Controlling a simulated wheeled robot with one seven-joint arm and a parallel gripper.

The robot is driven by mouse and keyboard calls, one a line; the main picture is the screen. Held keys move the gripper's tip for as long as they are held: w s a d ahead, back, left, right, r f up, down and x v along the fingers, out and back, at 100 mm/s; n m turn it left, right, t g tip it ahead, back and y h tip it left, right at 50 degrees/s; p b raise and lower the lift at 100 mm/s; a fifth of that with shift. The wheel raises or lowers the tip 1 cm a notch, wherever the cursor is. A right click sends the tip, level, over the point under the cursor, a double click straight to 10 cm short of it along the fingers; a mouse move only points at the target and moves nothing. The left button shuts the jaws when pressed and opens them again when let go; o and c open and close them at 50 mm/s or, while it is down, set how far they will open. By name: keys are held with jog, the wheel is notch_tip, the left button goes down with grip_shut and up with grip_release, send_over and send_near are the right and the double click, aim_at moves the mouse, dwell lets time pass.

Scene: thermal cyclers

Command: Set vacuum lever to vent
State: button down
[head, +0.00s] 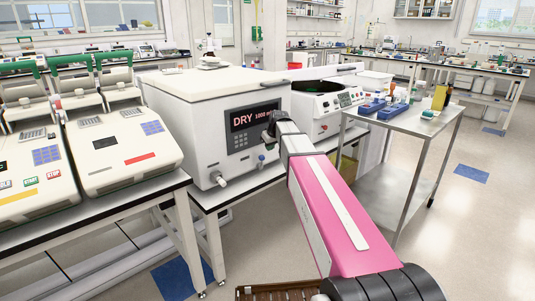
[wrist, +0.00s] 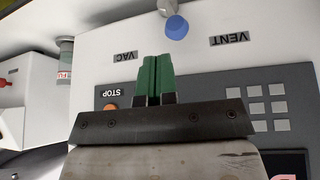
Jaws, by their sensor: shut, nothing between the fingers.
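The white machine (head: 215,105) has a dark panel reading DRY 1000. The vacuum lever, with a blue knob, is low on its front in the head view (head: 261,161). In the upside-down wrist view, the blue knob (wrist: 176,27) is at the top, on a short metal stem. It lies between the VAC label (wrist: 125,57) and the VENT label (wrist: 229,39). My gripper (wrist: 158,57) is shut and empty, its green fingertips apart from the knob in the picture. In the head view my gripper (head: 269,127) is in front of the panel's right part.
A white valve (head: 219,180) juts from the machine's lower left front. A centrifuge-like device (head: 325,108) stands to the right. A metal cart (head: 408,118) with blue items is further right. Benchtop cyclers (head: 120,145) stand at left.

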jog(key=w+d+v, duration=0.1)
jog(key=v, duration=0.7)
jog(key=m+g+y, duration=0.1)
jog(key=g+y, duration=0.1)
jog(key=y, duration=0.1)
send_near(261, 157)
jog(key=w+f, duration=0.4)
jog(key=f, duration=0.2)
jog(key=shift+s+a+f, duration=0.2)
jog(key=shift+a+f, duration=0.1)
jog(key=shift+a, duration=0.25)
jog(key=shift+s+a+t+h, duration=0.6)
jog(key=shift+s+a+h, duration=0.15)
jog(key=shift+a+h, duration=0.1)
jog(key=shift+s+a+f, duration=0.15)
jog(key=shift+s+a, duration=0.1)
jog(key=shift+a, duration=0.25)
jog(key=shift+w+d, duration=0.1)
